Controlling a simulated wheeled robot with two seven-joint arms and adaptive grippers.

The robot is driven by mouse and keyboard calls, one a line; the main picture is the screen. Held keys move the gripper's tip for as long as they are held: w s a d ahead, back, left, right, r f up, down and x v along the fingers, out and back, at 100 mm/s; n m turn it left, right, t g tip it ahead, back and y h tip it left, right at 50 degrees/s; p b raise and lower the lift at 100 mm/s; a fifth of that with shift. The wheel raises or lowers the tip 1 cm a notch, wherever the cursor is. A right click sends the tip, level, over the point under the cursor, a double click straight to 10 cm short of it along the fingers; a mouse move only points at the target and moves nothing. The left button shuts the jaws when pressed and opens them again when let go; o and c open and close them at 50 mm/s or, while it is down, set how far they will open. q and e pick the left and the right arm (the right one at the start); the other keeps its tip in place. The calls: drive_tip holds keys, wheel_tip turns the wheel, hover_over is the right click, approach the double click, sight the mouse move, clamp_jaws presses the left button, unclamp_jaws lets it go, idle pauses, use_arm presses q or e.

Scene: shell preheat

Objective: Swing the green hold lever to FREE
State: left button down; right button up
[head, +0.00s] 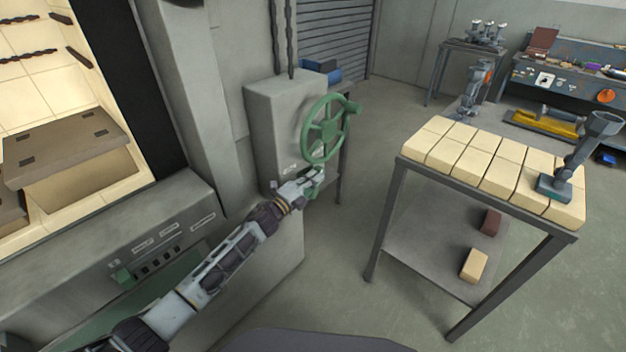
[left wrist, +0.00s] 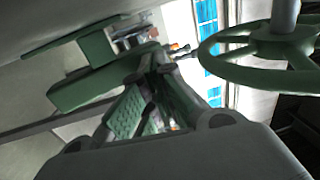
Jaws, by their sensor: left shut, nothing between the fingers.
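The green hold lever (head: 318,178) shows as a small green piece below the handwheel, low on the side of a grey box; my gripper partly hides it. In the left wrist view green bars of the lever (left wrist: 90,85) lie to the left of and beyond my fingers. My left gripper (head: 311,185) is shut and empty, right beside the lever; whether it touches the lever I cannot tell. Its shut fingers also show in the left wrist view (left wrist: 150,100). White markings beside the lever are too small to read. My right gripper is not in view.
A green handwheel (head: 328,128) stands out from the grey box (head: 270,110) just above my left gripper. A furnace with a pale tiled chamber (head: 70,190) is at the left. A brick-topped table (head: 410,160) stands at the right, with open floor between.

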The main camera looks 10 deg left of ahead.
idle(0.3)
use_arm(q)
drive_tip(key=v, duration=0.7)
drive_tip(key=shift+s, duration=0.2)
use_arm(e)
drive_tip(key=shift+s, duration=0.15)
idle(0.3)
use_arm(q)
drive_tip(key=shift+a, duration=0.1)
drive_tip(key=shift+f, duration=0.1)
idle(0.3)
